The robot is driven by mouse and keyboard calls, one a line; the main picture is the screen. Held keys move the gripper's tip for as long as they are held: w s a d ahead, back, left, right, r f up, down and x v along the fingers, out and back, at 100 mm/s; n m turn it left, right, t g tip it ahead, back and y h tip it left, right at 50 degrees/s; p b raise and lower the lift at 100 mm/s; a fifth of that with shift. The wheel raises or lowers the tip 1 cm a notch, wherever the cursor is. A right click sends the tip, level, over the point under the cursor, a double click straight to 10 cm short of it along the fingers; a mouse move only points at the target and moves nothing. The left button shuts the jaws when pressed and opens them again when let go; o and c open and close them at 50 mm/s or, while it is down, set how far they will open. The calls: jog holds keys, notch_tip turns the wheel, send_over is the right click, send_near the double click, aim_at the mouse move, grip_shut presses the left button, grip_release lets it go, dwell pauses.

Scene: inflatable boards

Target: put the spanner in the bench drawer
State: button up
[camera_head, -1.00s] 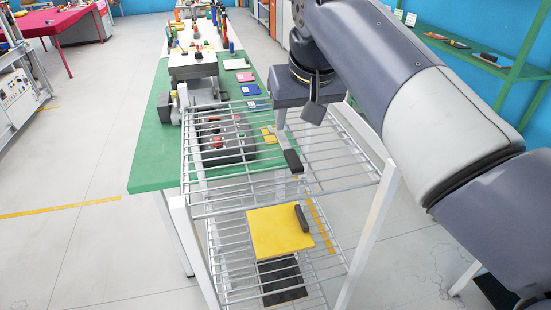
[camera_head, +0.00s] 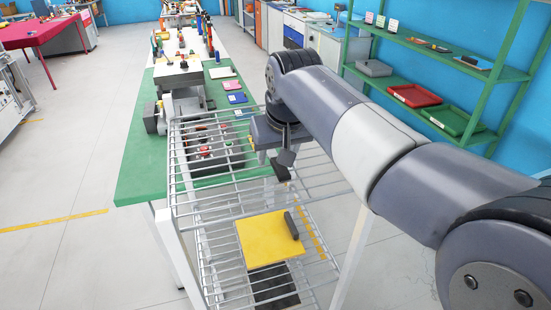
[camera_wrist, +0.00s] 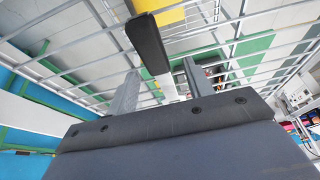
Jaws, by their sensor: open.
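A tool with a dark handle and a pale metal shaft lies at the top shelf of the wire rack (camera_head: 190,205); I cannot tell for sure that it is the spanner. It shows in the head view (camera_head: 281,174), partly hidden by my gripper (camera_head: 285,158), which is close above it. In the wrist view the dark handle (camera_wrist: 147,45) reaches past the fingertips, and the shaft runs between the two parted fingers of my gripper (camera_wrist: 160,68). The jaws are open. I cannot make out the bench drawer; the green-topped bench (camera_head: 136,170) stands behind the rack.
A yellow board (camera_head: 262,243) with a dark bar (camera_head: 291,225) lies on a lower shelf. A grey vice-like machine (camera_head: 180,108) stands on the bench. Green wall shelves (camera_head: 440,55) stand at the right. Open floor is at the left.

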jog(key=shift+f, duration=0.1)
grip_shut()
dwell(0.5)
